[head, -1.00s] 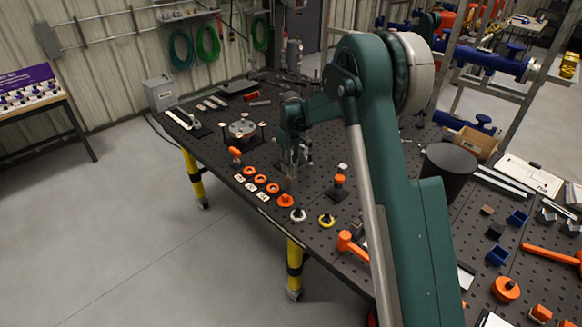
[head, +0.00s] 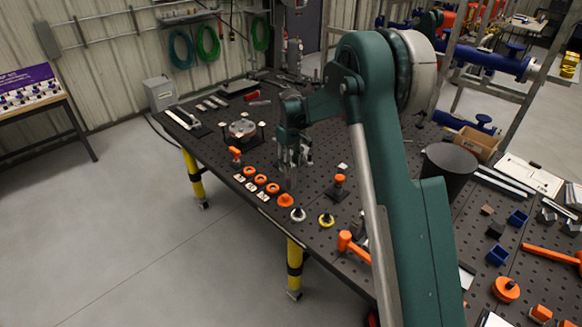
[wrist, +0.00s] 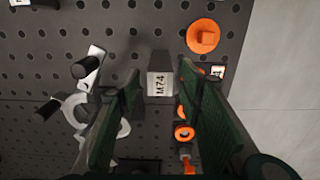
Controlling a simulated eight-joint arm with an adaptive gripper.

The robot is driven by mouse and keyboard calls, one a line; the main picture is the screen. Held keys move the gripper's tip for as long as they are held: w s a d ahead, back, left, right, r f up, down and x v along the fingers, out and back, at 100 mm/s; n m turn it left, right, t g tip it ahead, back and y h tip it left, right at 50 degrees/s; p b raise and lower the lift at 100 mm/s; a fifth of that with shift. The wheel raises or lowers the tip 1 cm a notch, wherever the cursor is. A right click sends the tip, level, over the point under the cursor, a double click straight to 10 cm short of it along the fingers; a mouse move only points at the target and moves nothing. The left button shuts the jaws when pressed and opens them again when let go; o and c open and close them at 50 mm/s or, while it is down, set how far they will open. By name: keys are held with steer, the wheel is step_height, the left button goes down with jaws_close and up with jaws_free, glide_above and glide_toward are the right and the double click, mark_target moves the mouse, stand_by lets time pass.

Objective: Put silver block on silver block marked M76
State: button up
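In the wrist view, a silver-grey block (wrist: 160,84) with a white label that seems to read M74 sits between the fingertips. My gripper (wrist: 159,72) has its two green fingers spread on either side of it, with a narrow gap seemingly left on each side. In the head view my gripper (head: 291,172) is low over the table, close to the front row of orange parts. The block there is hard to make out behind the fingers. I cannot pick out a silver block marked M76 in either view.
An orange round knob (wrist: 203,36) lies right of the block in the wrist view. Orange rings (head: 261,179) with labels line the front edge of the perforated table (head: 312,222). An orange-topped post (head: 339,181) stands to the right. A clamp-like metal part (wrist: 75,105) lies left.

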mark_target(292, 166)
step_height(292, 166, up, 11)
stand_by(0.5)
steer(key=shift+r, duration=0.1)
stand_by(0.4)
steer(key=s+d+r+m+t, duration=0.1)
steer(key=s+d+r, duration=0.45)
steer(key=s, duration=0.25)
steer(key=s+d+r+m+t, duration=0.1)
steer(key=s+d+r+m, duration=0.1)
steer(key=s+d+r, duration=0.35)
steer(key=s+d+r+m+t, duration=0.1)
steer(key=s+d+r, duration=0.2)
steer(key=s+r, duration=0.6)
steer(key=s+d+f+m+t, duration=0.1)
steer(key=s+d+f, duration=0.1)
steer(key=s, duration=0.8)
steer(key=s+d+f+m+t, duration=0.1)
steer(key=s+d+f+m, duration=0.1)
steer(key=s, duration=0.8)
steer(key=s+d+f+m+t, duration=0.2)
steer(key=s+d+f, duration=0.2)
steer(key=s, duration=0.6)
steer(key=shift+s+f, duration=0.3)
steer(key=shift+f, duration=0.05)
